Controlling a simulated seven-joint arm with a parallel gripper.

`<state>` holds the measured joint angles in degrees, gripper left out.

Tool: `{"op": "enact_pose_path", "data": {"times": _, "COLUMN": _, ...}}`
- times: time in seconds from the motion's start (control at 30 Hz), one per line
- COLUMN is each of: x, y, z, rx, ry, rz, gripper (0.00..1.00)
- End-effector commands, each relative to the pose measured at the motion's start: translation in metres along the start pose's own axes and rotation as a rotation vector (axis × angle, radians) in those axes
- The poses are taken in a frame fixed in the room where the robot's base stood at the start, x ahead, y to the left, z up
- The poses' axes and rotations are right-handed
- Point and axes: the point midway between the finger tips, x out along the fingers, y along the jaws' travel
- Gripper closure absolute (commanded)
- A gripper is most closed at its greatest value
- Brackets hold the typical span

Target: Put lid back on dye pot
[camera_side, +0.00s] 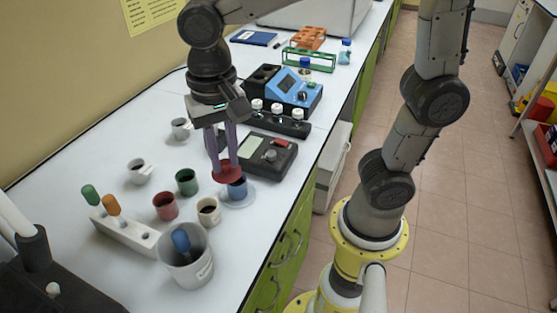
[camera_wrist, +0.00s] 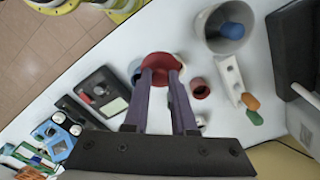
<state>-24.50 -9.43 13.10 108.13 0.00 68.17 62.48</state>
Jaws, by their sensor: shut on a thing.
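My gripper (camera_side: 222,158) points down and is shut on a red lid (camera_side: 226,172), held roughly level above the table. In the wrist view, the lid (camera_wrist: 161,62) shows at the fingertips. In the side view, the lid is just above and left of a blue pot (camera_side: 237,188), overlapping its rim; the exact gap cannot be told. An open red pot (camera_side: 165,207), an open green pot (camera_side: 187,183) and a white pot with dark contents (camera_side: 208,212) stand nearby. The red pot also shows in the wrist view (camera_wrist: 201,90).
A white rack (camera_side: 140,236) holds a green-handled and an orange-handled tool. A white bucket (camera_side: 186,272) holds a blue-handled tool. Two white cups (camera_side: 138,172) stand farther back left. A dark device (camera_side: 262,158) lies behind the blue pot. The table's right edge is close to the saucer.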

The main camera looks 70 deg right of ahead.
Motion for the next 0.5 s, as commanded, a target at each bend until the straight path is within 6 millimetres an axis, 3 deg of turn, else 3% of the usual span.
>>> {"op": "enact_pose_path", "data": {"times": 0.1, "x": 0.011, "y": -0.026, "z": -0.023, "rx": 0.01, "ry": -0.002, "rz": 0.005, "gripper": 1.0}}
{"op": "enact_pose_path", "data": {"times": 0.2, "x": 0.023, "y": -0.039, "z": -0.037, "rx": 0.023, "ry": -0.003, "rz": 0.005, "gripper": 1.0}}
{"op": "enact_pose_path", "data": {"times": 0.5, "x": 0.049, "y": -0.043, "z": -0.049, "rx": 0.048, "ry": -0.001, "rz": 0.002, "gripper": 1.0}}
